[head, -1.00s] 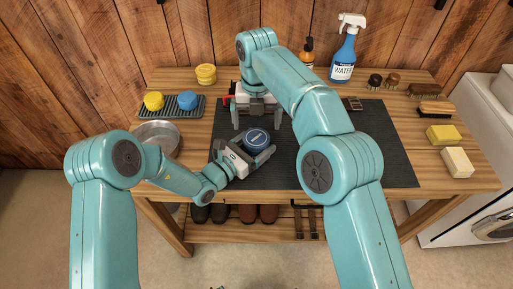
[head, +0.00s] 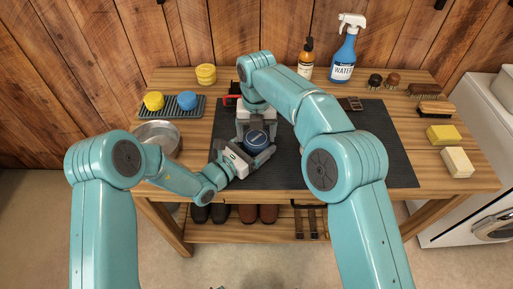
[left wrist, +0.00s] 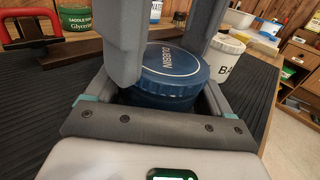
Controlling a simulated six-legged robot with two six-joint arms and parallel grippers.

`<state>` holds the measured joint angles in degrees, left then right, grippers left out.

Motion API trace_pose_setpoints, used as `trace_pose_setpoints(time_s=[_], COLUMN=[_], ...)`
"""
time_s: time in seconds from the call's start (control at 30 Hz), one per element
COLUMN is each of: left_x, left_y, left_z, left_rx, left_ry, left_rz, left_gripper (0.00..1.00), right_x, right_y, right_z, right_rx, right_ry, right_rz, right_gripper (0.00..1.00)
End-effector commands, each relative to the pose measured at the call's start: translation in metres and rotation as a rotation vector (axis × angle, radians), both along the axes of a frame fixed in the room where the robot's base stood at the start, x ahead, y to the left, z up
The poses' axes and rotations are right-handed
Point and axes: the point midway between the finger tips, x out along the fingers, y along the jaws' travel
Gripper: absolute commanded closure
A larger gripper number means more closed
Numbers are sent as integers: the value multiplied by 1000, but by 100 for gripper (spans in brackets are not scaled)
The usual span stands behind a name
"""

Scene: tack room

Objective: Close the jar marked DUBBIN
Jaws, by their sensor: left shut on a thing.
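The round blue jar (head: 248,147) stands on the dark mat near its front left part. Its lid (left wrist: 175,65), lettered DUBBIN, sits on the jar body (left wrist: 155,97) in the left wrist view; I cannot tell how tightly. My left gripper (head: 252,160) is shut around the jar body from the front left, and its fingers show beside the jar in the left wrist view. My right gripper (head: 255,132) points down from above at the jar. Its two grey fingers stand apart, one on each side of the lid, and I cannot tell whether they touch it.
A metal bowl (head: 157,138) is left of the mat. A spray bottle (head: 343,50) and an amber bottle (head: 306,58) stand at the back. Brushes (head: 435,108) and sponges (head: 440,135) lie at right. A white jar (left wrist: 224,57) and a red-handled thing (left wrist: 22,35) show near the jar.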

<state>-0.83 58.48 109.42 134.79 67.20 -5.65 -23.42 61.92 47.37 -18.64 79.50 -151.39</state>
Motion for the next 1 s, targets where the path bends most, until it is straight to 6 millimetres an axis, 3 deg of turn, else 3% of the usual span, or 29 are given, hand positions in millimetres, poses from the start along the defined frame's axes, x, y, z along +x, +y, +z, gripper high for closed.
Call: trace_pose_setpoints(time_s=[0.17,1.0], left_x=[0,1], left_y=[0,1], left_z=[0,0], left_rx=[-1,-1], left_ry=[-1,-1], left_rz=[2,3], left_gripper=[100,100], right_x=[0,-1], right_y=[0,0], right_z=[0,-2], right_rx=[-1,-2], right_ry=[0,0], right_rz=[-225,-2483], right_gripper=[57,57])
